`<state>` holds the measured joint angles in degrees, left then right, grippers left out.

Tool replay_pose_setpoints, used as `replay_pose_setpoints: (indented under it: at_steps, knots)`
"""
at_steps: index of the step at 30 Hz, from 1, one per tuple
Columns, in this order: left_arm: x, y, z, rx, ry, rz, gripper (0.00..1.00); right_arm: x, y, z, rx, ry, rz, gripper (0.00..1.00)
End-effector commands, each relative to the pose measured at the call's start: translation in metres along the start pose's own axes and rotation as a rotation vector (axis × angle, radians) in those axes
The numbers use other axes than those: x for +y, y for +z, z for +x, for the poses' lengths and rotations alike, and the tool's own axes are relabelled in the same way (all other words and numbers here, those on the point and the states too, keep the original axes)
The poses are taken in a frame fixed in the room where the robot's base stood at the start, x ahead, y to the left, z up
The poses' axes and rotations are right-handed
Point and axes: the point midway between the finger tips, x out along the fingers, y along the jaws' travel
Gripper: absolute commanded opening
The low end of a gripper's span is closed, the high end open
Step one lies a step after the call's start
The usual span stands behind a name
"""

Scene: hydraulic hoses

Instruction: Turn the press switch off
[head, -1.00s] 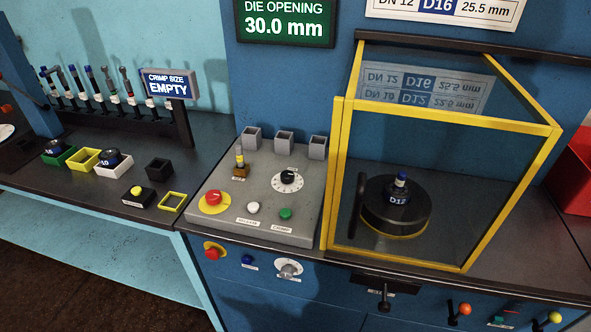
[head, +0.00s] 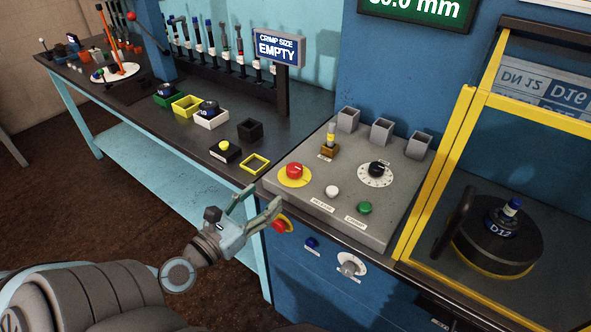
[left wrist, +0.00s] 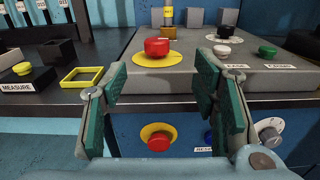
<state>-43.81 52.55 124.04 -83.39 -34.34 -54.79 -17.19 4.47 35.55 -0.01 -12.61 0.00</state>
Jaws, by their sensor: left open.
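The press front (head: 315,280) carries a red knob on a yellow disc (head: 281,225), a blue button (head: 311,243) and a grey rotary switch (head: 351,266). I cannot read which label names the press switch. In the left wrist view the red knob (left wrist: 158,141) shows between my fingers, and the rotary switch (left wrist: 269,133) is partly hidden at right. My left gripper (head: 264,203) is open and empty, in front of the press's left corner, close to the red knob. My right gripper is out of view.
A sloped grey console (head: 310,225) on top holds a red mushroom button (head: 294,171), a black dial (head: 376,169), a white button (head: 332,191) and a green button (head: 365,207). A yellow-framed guard (head: 432,180) stands right. A bench with small trays (head: 187,105) stands left.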

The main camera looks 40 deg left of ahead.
Motion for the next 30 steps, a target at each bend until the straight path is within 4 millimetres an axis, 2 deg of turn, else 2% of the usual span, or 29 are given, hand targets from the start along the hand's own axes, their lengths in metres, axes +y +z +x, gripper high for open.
replay_pose_setpoints:
  at_steps: [3,7,12,18,22,30]
  knots:
    - [0.001,0.001,0.023,-0.009,0.003,-0.005,0.54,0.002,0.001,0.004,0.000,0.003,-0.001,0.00]
    - [0.002,0.003,0.055,-0.008,0.007,-0.011,0.54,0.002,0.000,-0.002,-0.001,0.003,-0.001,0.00]
    - [0.004,0.005,0.092,-0.003,0.011,-0.011,0.54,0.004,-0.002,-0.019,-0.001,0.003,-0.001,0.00]
    - [0.003,0.003,0.125,0.000,0.008,-0.009,0.54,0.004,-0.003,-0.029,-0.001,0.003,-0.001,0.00]
    - [0.002,0.001,0.135,0.001,0.005,-0.009,0.54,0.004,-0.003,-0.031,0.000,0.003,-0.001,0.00]
    - [0.002,-0.001,0.136,0.002,0.005,-0.009,0.54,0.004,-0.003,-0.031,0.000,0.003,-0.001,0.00]
